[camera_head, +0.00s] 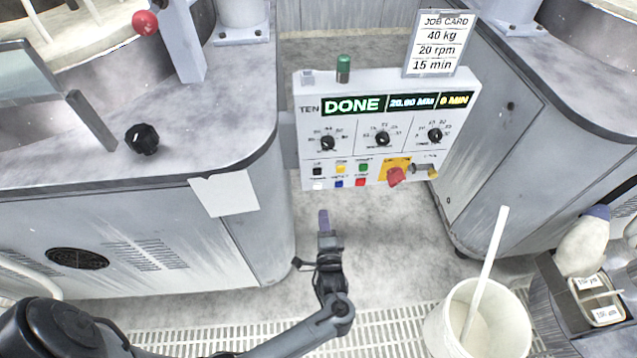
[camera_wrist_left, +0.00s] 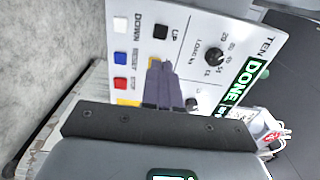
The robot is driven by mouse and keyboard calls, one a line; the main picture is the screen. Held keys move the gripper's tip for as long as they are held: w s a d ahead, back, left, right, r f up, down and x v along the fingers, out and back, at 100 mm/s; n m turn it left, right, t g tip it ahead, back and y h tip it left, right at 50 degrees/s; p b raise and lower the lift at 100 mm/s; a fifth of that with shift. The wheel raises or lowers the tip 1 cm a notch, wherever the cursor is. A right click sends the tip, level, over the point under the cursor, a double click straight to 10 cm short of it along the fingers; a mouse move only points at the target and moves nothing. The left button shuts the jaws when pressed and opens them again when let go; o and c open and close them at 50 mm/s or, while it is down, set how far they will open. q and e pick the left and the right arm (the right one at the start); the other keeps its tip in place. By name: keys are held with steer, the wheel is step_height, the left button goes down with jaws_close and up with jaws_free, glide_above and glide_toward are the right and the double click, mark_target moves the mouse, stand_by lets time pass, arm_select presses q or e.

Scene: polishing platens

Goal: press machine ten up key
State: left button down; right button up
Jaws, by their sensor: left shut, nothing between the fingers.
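The control panel of machine ten (camera_head: 300,126) shows "DONE" on its display (camera_head: 352,104). The up key (camera_head: 318,171) is a small black square at the panel's lower left, and in the left wrist view it (camera_wrist_left: 161,32) has "UP" beside it. The white down key (camera_head: 318,186) sits just below it. My left gripper (camera_head: 323,213) is shut and empty, its purple fingertips just below the panel's lower left in the head view. In the left wrist view the fingertips (camera_wrist_left: 160,66) overlap the edge of the yellow key (camera_wrist_left: 160,60), beside the up key; contact cannot be told. My right gripper is out of view.
Yellow, green, blue and red keys sit right of the up key. Three dials (camera_head: 382,139) and a red knob (camera_head: 396,176) are on the panel. A job card (camera_head: 440,43) stands above. Grey machine cabinets flank the panel. A white bucket (camera_head: 450,335) stands lower right.

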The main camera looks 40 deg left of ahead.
arm_select(q)
steer(key=b, duration=0.5)
glide_toward(317, 173)
steer(key=x, duration=0.5)
steer(key=shift+f, duration=0.25)
steer(key=shift+b+x, duration=0.4)
steer(key=shift+x, duration=0.5)
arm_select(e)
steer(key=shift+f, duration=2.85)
arm_select(q)
steer(key=shift+r, duration=0.15)
